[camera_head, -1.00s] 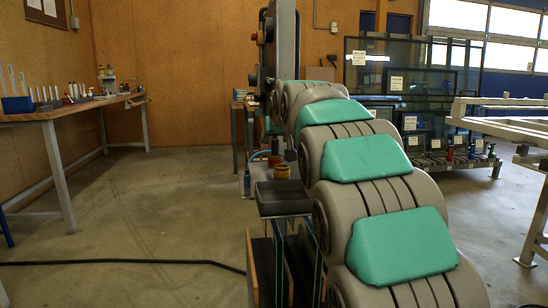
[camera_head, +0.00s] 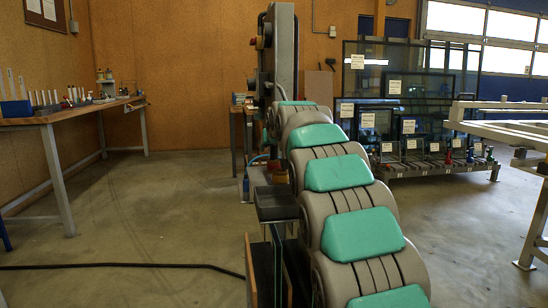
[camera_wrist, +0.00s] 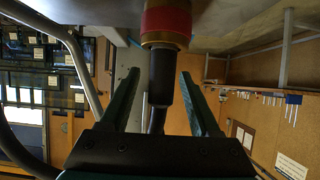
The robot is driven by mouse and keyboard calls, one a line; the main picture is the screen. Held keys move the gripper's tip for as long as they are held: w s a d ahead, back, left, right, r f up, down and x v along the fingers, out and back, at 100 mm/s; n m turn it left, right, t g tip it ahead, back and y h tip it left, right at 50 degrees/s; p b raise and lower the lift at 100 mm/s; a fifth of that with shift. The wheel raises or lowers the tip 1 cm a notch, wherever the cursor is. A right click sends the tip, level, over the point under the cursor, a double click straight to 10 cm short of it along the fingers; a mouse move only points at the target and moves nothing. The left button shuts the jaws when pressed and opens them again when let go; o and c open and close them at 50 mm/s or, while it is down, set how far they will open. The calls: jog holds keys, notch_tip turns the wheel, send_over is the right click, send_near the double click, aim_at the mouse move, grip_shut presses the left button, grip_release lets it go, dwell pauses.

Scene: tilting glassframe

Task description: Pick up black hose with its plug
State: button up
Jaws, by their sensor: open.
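In the wrist view my gripper (camera_wrist: 159,74) is open, with one dark green finger on each side of a black cylindrical plug (camera_wrist: 161,84). Gaps show between the plug and both fingers. The plug's upper end in the picture meets a brass collar (camera_wrist: 166,40) with a red band (camera_wrist: 167,20) above it. A thinner dark piece, likely the black hose (camera_wrist: 157,120), runs down from the plug behind the gripper body. In the head view my gripper is hidden behind my arm. A long black hose or cable (camera_head: 120,267) lies on the floor at left.
In the head view a dark tray (camera_head: 277,204) stands beside my arm, above upright panels. A workbench (camera_head: 50,118) with small tools is at left. A rack of glass frames (camera_head: 415,165) and a white metal frame (camera_head: 510,130) are at right. The left floor is mostly clear.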

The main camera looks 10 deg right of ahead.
grip_shut()
dwell(0.4)
